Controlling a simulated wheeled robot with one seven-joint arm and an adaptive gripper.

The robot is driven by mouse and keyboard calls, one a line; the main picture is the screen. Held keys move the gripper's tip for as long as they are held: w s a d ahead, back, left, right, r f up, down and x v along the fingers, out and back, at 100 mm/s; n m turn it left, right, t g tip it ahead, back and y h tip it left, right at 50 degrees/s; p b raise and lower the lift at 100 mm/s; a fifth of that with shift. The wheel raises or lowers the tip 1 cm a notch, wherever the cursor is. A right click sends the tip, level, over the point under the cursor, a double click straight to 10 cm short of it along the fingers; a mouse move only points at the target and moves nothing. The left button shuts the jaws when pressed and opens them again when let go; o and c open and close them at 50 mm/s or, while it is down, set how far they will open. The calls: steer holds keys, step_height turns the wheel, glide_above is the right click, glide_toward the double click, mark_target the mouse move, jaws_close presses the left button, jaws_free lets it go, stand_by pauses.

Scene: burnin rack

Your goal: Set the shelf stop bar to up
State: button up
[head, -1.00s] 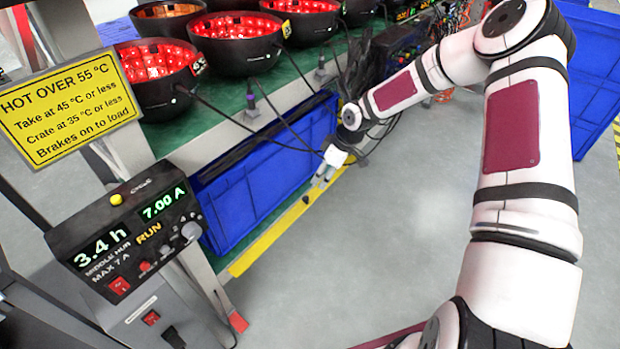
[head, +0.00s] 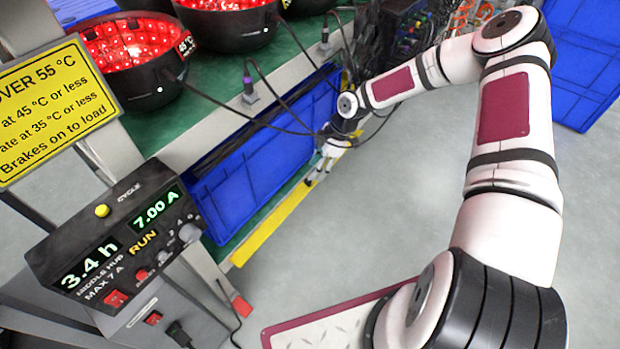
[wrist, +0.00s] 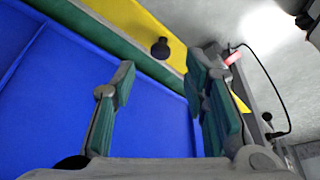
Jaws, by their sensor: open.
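A long yellow bar (head: 268,232) runs along the front edge of the lower shelf, below the blue crates; it looks like the shelf stop bar. In the wrist view the yellow bar (wrist: 172,22) crosses the top, with a round black knob (wrist: 160,47) on it. My gripper (head: 317,181) is low at the bar's far part in the head view. In the wrist view my gripper (wrist: 164,68) is open and empty, its green-padded fingers on either side of the knob in the picture. The knob appears beyond the fingertips; contact cannot be told.
Blue crates (head: 255,185) fill the lower shelf behind the bar. Red-lit black bowls (head: 130,55) stand on the green shelf above, with hanging cables. A control box (head: 120,240) and a yellow sign (head: 50,110) are at left.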

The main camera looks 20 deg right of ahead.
mark_target(308, 180)
steer(key=b+x, duration=0.1)
steer(key=x, duration=0.4)
steer(key=shift+f, duration=0.1)
jaws_close()
